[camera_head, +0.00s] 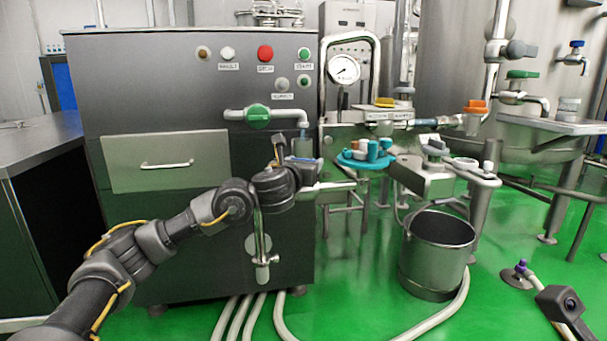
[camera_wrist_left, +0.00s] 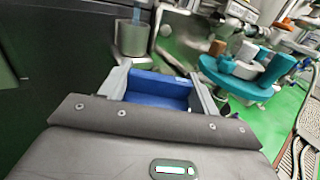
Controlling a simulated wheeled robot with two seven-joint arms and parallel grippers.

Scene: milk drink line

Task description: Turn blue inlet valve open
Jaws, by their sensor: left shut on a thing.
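My left gripper (camera_head: 312,166) reaches in front of the dark machine, just below a pipe end and a metal cup. In the left wrist view, its two grey fingers (camera_wrist_left: 160,92) are shut around a blue block-like part (camera_wrist_left: 158,86), which I take to be the blue valve's handle. In the head view only a thin blue edge (camera_head: 307,160) of it shows at the gripper. The valve body is mostly hidden behind my gripper, so I cannot tell how far the handle is turned. My right gripper is not in view.
A green valve handle (camera_head: 258,117) sits on a pipe above. A teal round tray (camera_head: 362,164) with small parts stands close right of my gripper. A steel bucket (camera_head: 436,262) stands on the floor. Another blue-handled tap (camera_head: 577,44) is at the far right.

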